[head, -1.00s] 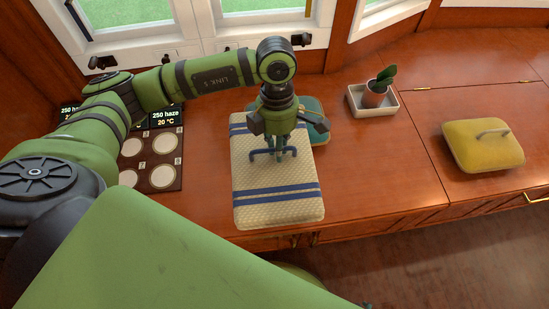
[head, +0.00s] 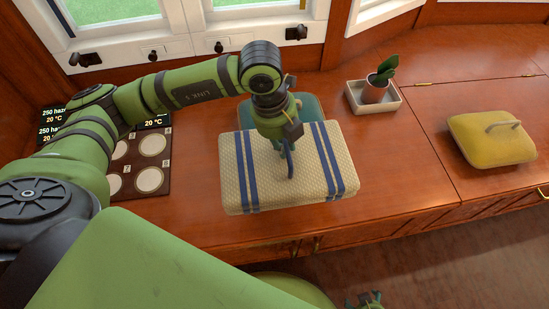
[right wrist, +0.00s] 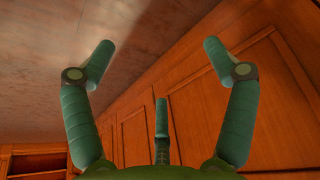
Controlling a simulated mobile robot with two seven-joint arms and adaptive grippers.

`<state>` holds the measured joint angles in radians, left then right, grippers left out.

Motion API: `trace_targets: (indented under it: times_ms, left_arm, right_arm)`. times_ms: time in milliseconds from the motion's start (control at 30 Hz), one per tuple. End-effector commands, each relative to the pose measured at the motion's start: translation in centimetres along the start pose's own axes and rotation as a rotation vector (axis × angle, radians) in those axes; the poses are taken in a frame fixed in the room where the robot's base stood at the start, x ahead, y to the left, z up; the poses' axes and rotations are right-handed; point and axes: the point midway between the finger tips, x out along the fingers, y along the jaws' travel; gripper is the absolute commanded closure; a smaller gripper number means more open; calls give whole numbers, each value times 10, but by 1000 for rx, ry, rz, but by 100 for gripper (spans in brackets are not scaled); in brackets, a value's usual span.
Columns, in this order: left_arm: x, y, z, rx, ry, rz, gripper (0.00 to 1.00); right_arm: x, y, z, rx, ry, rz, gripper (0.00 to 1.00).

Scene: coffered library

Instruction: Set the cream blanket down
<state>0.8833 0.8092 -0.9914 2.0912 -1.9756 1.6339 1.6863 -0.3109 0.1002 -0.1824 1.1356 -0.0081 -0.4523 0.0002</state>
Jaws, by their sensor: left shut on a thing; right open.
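The cream blanket (head: 240,175) is a folded, padded block with dark blue stripes and a blue handle (head: 290,162) on top. It lies level in the head view, over the wooden bench top, its long side running left to right. My left gripper (head: 284,148) points down at its middle and is shut on the handle. I cannot tell whether the blanket's underside touches the wood. My right gripper (right wrist: 158,48) is open and empty in the right wrist view, before wooden panels. Its tips also show low in the head view (head: 368,299).
A teal cushion (head: 312,106) lies behind the blanket, partly hidden. A potted plant (head: 378,85) in a white tray (head: 392,105) and a yellow cushion (head: 490,140) are to the right. A dark panel with pale discs (head: 150,180) is at left. Bare wood (head: 400,165) lies right of the blanket.

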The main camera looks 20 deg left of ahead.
Motion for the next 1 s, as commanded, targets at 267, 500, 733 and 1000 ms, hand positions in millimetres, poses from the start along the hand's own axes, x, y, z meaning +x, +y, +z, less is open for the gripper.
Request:
trace_targets:
  times_ms: [267,500,733,1000]
  left_arm:
    - [37,8,0,-3,0,1,100]
    - [71,15,0,-3,3,3,100]
    - [87,17,0,0,1,-1,100]
    - [88,18,0,0,2,2,66]
  right_arm:
    - [-1,-1,1,3,-16,-1,15]
    - [-2,-2,2,6,-31,-3,15]
    - [-4,-3,1,7,-40,-4,15]
    - [-4,-3,1,7,-42,-4,15]
